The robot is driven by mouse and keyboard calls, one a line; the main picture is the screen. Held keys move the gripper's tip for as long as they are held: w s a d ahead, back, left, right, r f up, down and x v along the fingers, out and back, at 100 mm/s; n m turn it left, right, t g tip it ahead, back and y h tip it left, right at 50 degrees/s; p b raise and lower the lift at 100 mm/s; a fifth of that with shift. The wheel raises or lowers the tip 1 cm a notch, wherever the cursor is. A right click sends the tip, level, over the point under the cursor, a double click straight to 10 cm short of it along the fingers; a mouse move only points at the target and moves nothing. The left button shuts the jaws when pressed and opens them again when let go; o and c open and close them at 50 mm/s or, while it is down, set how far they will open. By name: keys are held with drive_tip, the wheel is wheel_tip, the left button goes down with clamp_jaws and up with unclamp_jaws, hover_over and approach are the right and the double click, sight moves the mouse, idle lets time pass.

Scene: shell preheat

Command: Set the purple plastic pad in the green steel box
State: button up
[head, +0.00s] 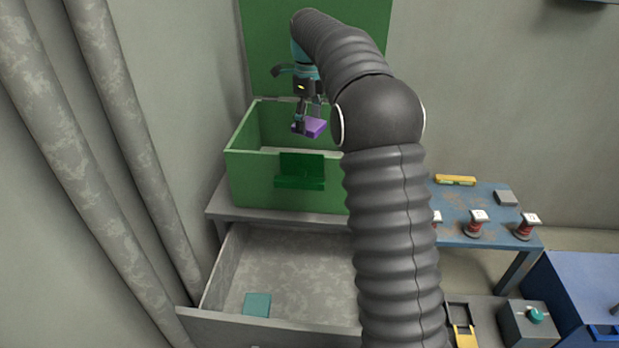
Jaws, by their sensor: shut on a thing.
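The green steel box (250,182) stands on a grey bench at the upper middle, with its tall green lid raised at the back. My gripper (308,118) is over the open box and points down. It is shut on the purple plastic pad (315,127), which looks to be held over the box opening, near or a little above rim height. Its exact height above the box floor cannot be told. My arm hides the right part of the box and most of its right side.
An open grey drawer (285,265) below the box holds a teal pad (257,304). At right, a blue table (453,207) bears a yellow level (455,180), a grey block (506,198) and several red-and-white spools (477,222). Pipes (125,130) run down the left.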

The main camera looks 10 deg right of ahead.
sight(309, 136)
wheel_tip(309, 136, down, 5)
drive_tip(key=b, duration=0.3)
drive_tip(key=shift+r, duration=0.15)
drive_tip(key=shift+f+b, duration=0.85)
drive_tip(key=shift+f, duration=3.8)
drive_tip(key=shift+f, duration=0.2)
drive_tip(key=o, duration=1.2)
drive_tip(key=shift+o, duration=0.2)
drive_tip(key=shift+r, duration=0.2)
